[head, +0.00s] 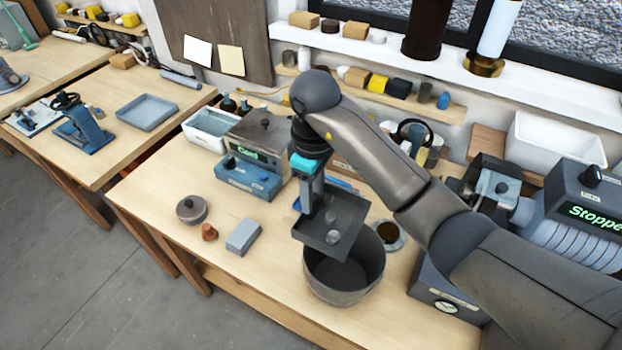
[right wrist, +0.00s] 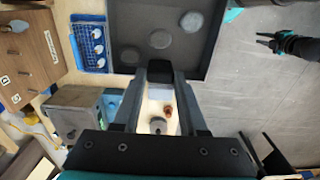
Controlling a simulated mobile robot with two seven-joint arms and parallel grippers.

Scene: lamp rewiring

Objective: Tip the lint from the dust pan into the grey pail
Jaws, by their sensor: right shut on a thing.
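The dark dust pan (head: 352,212) is held above the grey pail (head: 345,292), overlapping the back part of its mouth. Round grey lint clumps (head: 332,237) lie in the pan; three show in the right wrist view (right wrist: 192,21). My right gripper (head: 311,190) points down and is shut on the pan's handle, which also shows between the fingers in the right wrist view (right wrist: 160,68). The visible inside of the pail looks empty; the pan hides part of it. A dark gripper, apparently my left (right wrist: 270,41), shows small over the floor in the right wrist view.
A blue-grey box (head: 248,178) stands behind. The front-left bench is clear.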

